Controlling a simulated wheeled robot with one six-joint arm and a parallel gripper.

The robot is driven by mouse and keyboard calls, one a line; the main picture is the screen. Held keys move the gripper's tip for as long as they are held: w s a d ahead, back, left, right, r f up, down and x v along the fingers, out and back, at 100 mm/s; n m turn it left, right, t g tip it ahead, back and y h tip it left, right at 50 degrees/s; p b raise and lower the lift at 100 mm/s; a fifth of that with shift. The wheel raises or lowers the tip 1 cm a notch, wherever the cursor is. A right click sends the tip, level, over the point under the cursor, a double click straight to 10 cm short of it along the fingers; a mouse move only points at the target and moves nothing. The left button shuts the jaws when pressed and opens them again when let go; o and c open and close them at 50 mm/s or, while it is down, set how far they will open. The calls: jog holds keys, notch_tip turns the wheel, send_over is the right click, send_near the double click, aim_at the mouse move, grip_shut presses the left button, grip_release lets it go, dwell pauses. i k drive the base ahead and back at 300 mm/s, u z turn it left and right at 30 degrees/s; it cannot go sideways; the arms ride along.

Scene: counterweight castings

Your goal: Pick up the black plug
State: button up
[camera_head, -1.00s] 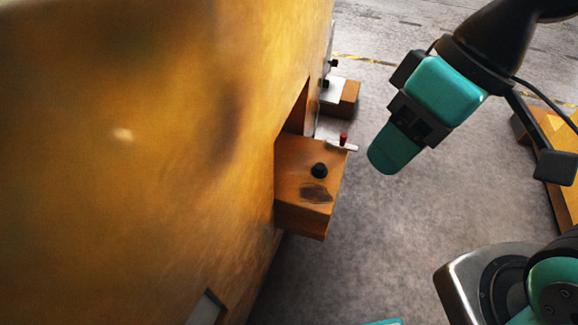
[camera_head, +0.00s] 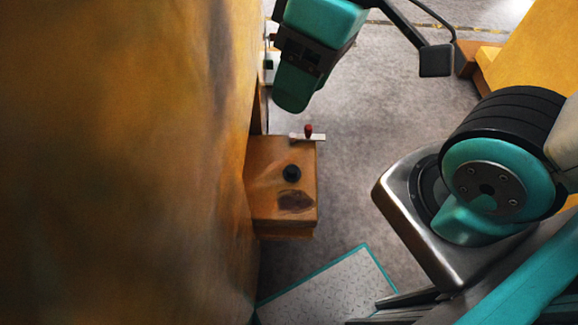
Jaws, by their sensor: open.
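The black plug (camera_head: 291,173) is a small dark round knob. It stands on the top face of an orange block (camera_head: 265,155) that juts from the side of the large yellow-orange casting. My gripper (camera_head: 292,100) is the teal end of the arm at the upper middle. It is open, beyond the block and apart from the plug. Its inner faces are hidden from this camera.
A small red-topped piece (camera_head: 308,131) stands on a light plate at the block's far edge. The big casting (camera_head: 150,160) fills the left side. Grey floor (camera_head: 380,120) lies open to the right. Another yellow casting (camera_head: 540,50) stands at the upper right.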

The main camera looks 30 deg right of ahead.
aim_at(291, 172)
jog(key=k, duration=1)
jog(key=u, duration=2.4)
jog(key=k, duration=0.9)
jog(key=z, duration=1.15)
jog(key=i, duration=1)
